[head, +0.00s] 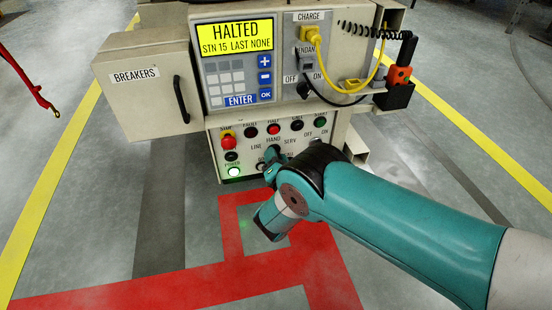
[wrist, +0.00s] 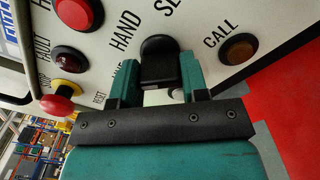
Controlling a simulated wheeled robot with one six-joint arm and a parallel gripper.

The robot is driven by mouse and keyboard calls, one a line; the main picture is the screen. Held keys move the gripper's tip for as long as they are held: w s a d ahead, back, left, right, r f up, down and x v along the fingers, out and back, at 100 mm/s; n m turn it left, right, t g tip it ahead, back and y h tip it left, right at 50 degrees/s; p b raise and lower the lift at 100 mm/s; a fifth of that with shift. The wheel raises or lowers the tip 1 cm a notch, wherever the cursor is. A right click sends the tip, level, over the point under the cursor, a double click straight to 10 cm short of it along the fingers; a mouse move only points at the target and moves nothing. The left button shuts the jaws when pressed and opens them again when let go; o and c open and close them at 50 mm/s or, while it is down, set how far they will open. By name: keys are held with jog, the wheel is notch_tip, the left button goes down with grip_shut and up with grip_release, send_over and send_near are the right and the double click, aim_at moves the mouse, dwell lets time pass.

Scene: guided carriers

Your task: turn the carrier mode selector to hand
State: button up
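The carrier mode selector is a black knob (wrist: 158,62) on the white lower panel, with the word HAND beside it in the wrist view. LINE, HAND and SERV labels surround it in the head view; the arm's end partly hides it there. My gripper (wrist: 158,80) has one teal finger on each side of the knob, and both fingers appear to touch it. My gripper also shows at the panel in the head view (head: 270,157). The knob's pointer mark is not visible, so I cannot tell its exact setting.
The display (head: 240,38) reads HALTED. An amber CALL button (wrist: 238,48) is close to my right finger. The breakers box (head: 148,85) juts out left.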

jog(key=c, duration=0.4)
jog(key=shift+o, duration=0.2)
jog(key=m+p, duration=0.2)
jog(key=m, duration=0.3)
jog(key=shift+r+p, duration=0.1)
jog(key=shift+p, duration=0.2)
jog(key=shift+s+m+p, duration=0.1)
jog(key=shift+m+p, duration=0.6)
jog(key=shift+m, duration=1.2)
jog(key=o, duration=0.9)
